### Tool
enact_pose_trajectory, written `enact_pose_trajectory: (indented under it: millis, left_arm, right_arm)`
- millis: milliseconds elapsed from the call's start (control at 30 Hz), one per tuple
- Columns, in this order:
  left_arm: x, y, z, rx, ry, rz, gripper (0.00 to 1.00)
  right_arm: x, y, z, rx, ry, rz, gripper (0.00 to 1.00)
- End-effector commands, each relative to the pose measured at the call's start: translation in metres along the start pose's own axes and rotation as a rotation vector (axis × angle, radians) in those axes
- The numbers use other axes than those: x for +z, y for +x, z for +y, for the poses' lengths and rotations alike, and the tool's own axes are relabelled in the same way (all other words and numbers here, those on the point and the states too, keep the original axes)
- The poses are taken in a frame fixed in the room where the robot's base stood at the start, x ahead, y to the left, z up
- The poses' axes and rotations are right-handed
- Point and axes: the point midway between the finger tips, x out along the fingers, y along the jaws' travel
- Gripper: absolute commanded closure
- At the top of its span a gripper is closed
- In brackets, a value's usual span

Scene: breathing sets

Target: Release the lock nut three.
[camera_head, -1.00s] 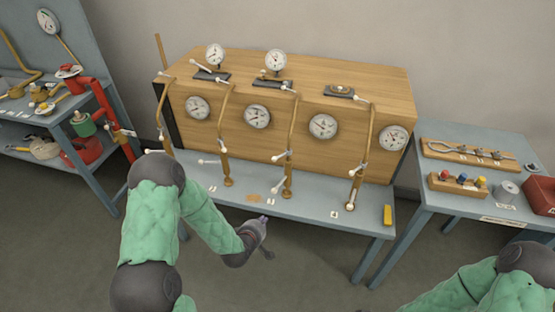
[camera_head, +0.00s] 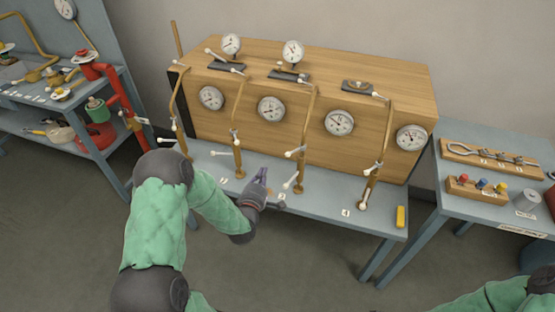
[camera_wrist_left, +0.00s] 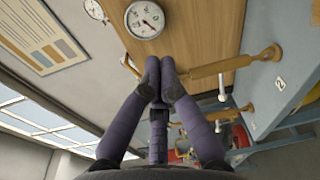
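Brass pipes with white-ended levers stand along the front of a wooden panel. The third pipe (camera_head: 306,125) carries an upper white lever (camera_head: 295,153) and a lower one (camera_head: 290,184) near its foot; I cannot tell which part is lock nut three. My left gripper (camera_head: 262,174) is over the bench front, between the second pipe (camera_head: 238,160) and the third, apart from both. In the left wrist view its fingertips (camera_wrist_left: 160,70) are close together, with nothing seen between them. A brass pipe (camera_wrist_left: 220,66) lies right of them. My right gripper is out of view.
The wooden panel (camera_head: 400,90) bears several round gauges, including one (camera_head: 340,122) near the third pipe. A yellow block (camera_head: 400,217) lies at the bench's right end. A side table (camera_head: 450,205) with tools stands right; a shelf with red piping (camera_head: 122,95) stands left.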

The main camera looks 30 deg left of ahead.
Motion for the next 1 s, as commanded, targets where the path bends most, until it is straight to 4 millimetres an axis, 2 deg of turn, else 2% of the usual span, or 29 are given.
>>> enact_pose_trajectory:
  millis: [167,267,667,800,1000]
  left_arm:
    - [0.0,0.013,-0.001,0.001,0.001,-0.001,1.0]
    - [0.0,0.029,-0.002,0.001,0.001,-0.002,1.0]
    - [0.0,0.103,-0.002,0.001,0.001,-0.001,1.0]
    - [0.022,0.093,-0.001,0.0,0.0,-0.004,1.0]
    - [0.036,0.087,0.0,0.0,0.0,-0.001,1.0]
  right_arm:
    - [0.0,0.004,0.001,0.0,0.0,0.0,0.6]
    - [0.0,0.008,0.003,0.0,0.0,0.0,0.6]
    - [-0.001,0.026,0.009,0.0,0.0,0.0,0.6]
    - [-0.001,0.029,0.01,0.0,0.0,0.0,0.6]
    - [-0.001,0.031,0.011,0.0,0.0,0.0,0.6]
